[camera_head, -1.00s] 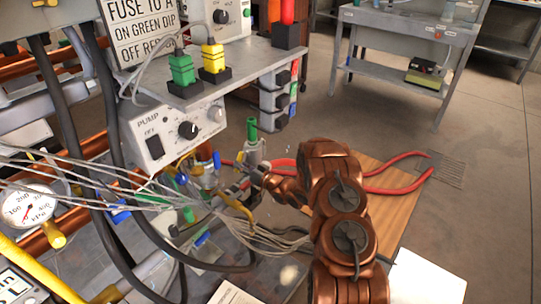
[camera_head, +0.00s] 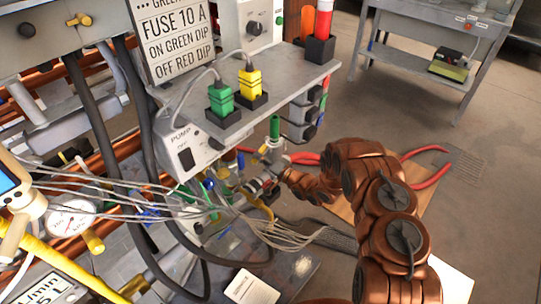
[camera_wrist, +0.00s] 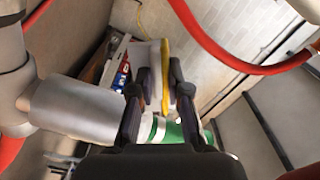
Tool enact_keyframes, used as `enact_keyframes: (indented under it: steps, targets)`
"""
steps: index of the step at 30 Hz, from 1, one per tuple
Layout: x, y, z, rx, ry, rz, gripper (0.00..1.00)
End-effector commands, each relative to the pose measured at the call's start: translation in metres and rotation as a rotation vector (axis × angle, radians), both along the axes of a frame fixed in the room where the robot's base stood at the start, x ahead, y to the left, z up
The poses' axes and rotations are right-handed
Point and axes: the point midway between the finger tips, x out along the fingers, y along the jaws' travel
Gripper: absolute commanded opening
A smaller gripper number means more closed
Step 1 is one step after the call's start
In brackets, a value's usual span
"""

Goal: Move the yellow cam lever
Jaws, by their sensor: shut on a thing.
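The yellow cam lever (camera_head: 262,207) shows in the head view as a short bent yellow bar just below my gripper (camera_head: 258,188), among pipes and wires. In the wrist view a long yellow strip (camera_wrist: 166,62) stands between the two dark fingers of my gripper (camera_wrist: 161,88), close against the right one. The fingers are shut on this strip, which looks like the lever. Its lower end is hidden by the fingers and palm. A green-topped grey fitting (camera_head: 274,130) stands right behind my gripper.
A bundle of grey wires (camera_head: 150,200) crosses to the left of my gripper. The pump box (camera_head: 187,152) and a shelf with green (camera_head: 221,98) and yellow plugs (camera_head: 250,82) stand behind. A red hose (camera_head: 430,165) lies to the right.

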Motion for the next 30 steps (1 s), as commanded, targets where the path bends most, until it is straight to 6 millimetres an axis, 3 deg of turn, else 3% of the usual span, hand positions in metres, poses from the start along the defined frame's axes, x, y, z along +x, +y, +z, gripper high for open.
enact_keyframes:
  steps: [12, 13, 16, 25, 30]
  targets:
    - [0.001, 0.002, 0.002, 0.005, 0.000, 0.002, 0.00]
    - [0.001, 0.002, 0.002, 0.005, 0.000, 0.002, 0.18]
    - [0.001, 0.002, 0.002, 0.005, 0.001, 0.001, 0.27]
    - [-0.001, 0.001, 0.001, 0.005, 0.002, 0.001, 0.27]
    - [-0.010, -0.009, 0.000, 0.004, 0.004, 0.000, 0.27]
